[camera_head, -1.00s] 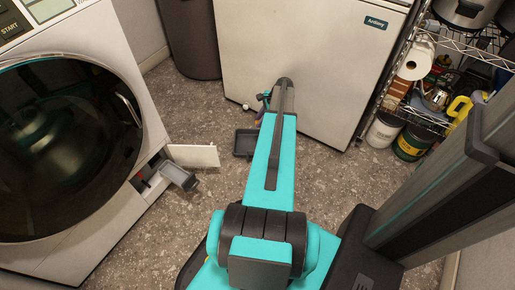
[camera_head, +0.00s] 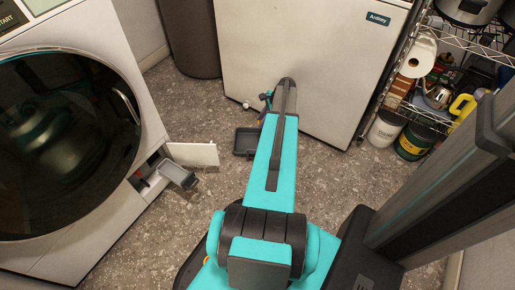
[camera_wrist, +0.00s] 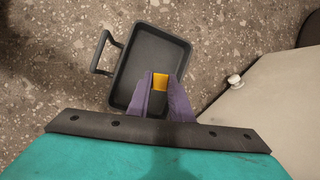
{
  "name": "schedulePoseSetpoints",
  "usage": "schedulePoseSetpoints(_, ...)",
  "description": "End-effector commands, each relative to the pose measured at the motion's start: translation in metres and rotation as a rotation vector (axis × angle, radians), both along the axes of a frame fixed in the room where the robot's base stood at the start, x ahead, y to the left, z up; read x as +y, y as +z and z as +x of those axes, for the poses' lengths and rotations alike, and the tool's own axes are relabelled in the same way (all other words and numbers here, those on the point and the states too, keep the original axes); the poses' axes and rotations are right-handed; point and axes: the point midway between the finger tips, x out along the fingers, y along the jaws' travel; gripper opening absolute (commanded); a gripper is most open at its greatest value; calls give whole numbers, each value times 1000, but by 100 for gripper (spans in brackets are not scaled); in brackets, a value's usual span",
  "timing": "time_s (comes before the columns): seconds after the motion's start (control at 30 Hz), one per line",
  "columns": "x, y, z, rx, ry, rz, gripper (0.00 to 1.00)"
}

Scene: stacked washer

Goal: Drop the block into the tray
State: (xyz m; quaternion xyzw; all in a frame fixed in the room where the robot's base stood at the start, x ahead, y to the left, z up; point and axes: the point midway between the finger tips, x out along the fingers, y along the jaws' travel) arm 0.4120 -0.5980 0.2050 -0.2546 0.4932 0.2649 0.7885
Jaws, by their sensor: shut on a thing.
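In the head view the tray (camera_head: 240,141) is on the speckled floor left of my arm. There my gripper (camera_head: 266,97) is mostly hidden behind the arm, and the block is hidden.
A front-loading washer (camera_head: 70,140) stands at the left, with its small lower flap (camera_head: 193,154) open and a grey part (camera_head: 180,174) sticking out. A white appliance (camera_head: 310,60) stands behind the arm. A wire shelf (camera_head: 435,110) is at the right.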

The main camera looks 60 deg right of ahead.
Motion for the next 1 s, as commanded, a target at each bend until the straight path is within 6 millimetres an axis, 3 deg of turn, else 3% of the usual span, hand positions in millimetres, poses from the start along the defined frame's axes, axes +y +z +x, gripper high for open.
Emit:
schedulePoseSetpoints(0.43,0,-35,-1,0,-1,0,0)
schedulePoseSetpoints(0.97,-1,-41,-1,0,-1,0,0)
schedulePoseSetpoints(1.0,-1,-41,-1,0,-1,0,21)
